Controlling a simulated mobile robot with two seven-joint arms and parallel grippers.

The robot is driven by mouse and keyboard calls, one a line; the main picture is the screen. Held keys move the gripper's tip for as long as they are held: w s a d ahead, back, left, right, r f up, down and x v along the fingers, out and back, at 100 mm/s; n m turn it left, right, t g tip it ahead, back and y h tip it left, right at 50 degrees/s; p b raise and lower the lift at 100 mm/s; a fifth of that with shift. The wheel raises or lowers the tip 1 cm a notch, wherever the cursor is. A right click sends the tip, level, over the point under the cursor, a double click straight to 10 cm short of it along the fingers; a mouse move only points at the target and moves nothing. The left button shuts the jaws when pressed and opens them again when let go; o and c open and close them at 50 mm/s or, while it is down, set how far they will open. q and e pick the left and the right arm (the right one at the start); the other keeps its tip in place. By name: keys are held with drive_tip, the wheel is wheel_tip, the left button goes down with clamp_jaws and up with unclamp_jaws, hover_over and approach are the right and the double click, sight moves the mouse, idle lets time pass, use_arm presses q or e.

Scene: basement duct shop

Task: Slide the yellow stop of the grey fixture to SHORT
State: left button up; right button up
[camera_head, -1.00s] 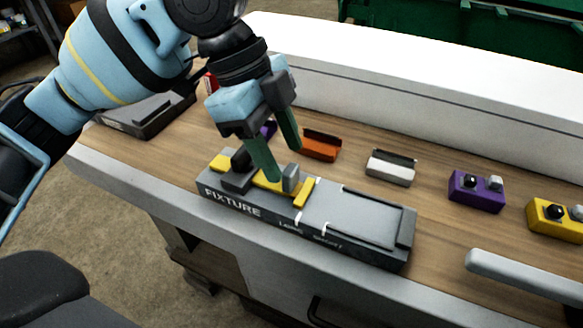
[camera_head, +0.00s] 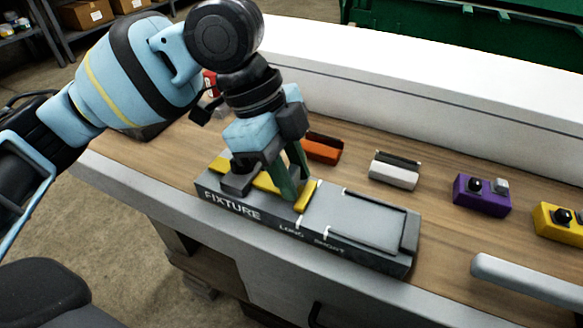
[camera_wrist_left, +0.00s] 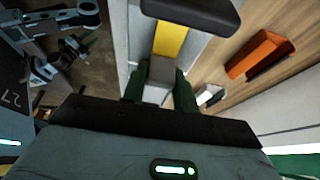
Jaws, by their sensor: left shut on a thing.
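The grey fixture (camera_head: 258,207) lies on the wooden bench top, with LONG and SHORT marks on its front face. Its yellow stop (camera_head: 307,195) has a crossbar whose near end lines up with the LONG mark (camera_head: 298,218). The SHORT mark (camera_head: 325,232) is further right. My left gripper (camera_head: 289,190) reaches down onto the fixture, its green fingers shut on the stop's grey grip block, which they mostly hide in the head view. The block (camera_wrist_left: 161,72) shows between the fingers in the left wrist view, with a yellow strip beyond it. My right gripper is not in view.
Right of the stop, the fixture's flat grey bed (camera_head: 365,218) is clear. Behind it lie an orange bracket (camera_head: 323,149) and a light grey bracket (camera_head: 394,172). A purple box (camera_head: 482,196) and a yellow box (camera_head: 556,220) stand to the right. A pale bar (camera_head: 525,281) lies at the front right.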

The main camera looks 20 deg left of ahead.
use_arm(q)
clamp_jaws()
drive_tip(key=d+p, duration=0.2)
drive_tip(key=shift+s+d+r+p, duration=0.1)
drive_tip(key=shift+d+r+p, duration=0.1)
drive_tip(key=shift+d+p, duration=0.5)
drive_tip(key=shift+d+f+p, duration=0.15)
drive_tip(key=shift+d+p, duration=0.15)
drive_tip(key=shift+d, duration=0.1)
drive_tip(key=shift+f, duration=0.1)
drive_tip(key=o, duration=1)
unclamp_jaws()
drive_tip(key=shift+d, duration=0.2)
drive_tip(key=shift+a, duration=0.1)
